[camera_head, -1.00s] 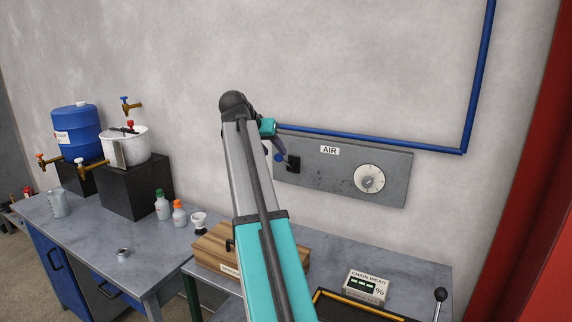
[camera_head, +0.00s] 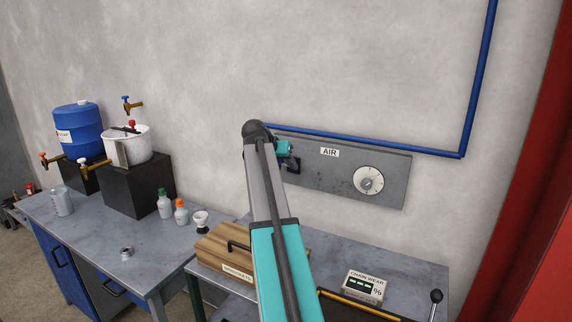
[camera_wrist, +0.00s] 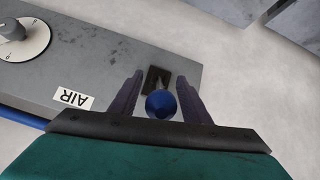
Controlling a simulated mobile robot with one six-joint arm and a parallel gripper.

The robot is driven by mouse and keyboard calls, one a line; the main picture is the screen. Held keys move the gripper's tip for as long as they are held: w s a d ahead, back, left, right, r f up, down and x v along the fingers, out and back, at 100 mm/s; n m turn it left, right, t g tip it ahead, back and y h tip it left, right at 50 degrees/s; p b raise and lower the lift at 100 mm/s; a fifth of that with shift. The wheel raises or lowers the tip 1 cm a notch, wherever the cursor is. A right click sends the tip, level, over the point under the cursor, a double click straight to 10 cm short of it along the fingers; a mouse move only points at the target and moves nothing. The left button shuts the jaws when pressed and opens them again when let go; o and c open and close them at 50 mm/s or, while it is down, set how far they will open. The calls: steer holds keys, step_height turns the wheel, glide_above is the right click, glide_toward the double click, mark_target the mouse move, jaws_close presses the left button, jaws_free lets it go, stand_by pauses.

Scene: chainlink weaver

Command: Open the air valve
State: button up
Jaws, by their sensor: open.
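The air valve is a blue round knob (camera_wrist: 161,104) on a dark square plate (camera_wrist: 158,80), seen in the wrist view on the grey AIR panel (camera_wrist: 112,69). My gripper (camera_wrist: 160,82) is open, with one dark finger on each side of the knob. Small gaps show between the knob and the fingers; I cannot tell whether they touch it. In the head view the AIR panel (camera_head: 390,195) is on the wall, and my arm hides the knob and most of my gripper.
A round white dial (camera_head: 368,180) sits right of the valve on the panel. A blue pipe (camera_head: 400,148) runs along the panel's top. Below are a wooden box (camera_head: 222,252) and a chain wear gauge (camera_head: 364,287) on the bench. Bare wall lies beside the panel.

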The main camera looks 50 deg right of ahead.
steer(key=shift+d+f, duration=0.25)
steer(key=shift+f, duration=0.05)
jaws_close()
steer(key=shift+a, duration=0.15)
steer(key=shift+d+f, duration=0.1)
steer(key=shift+d, duration=0.1)
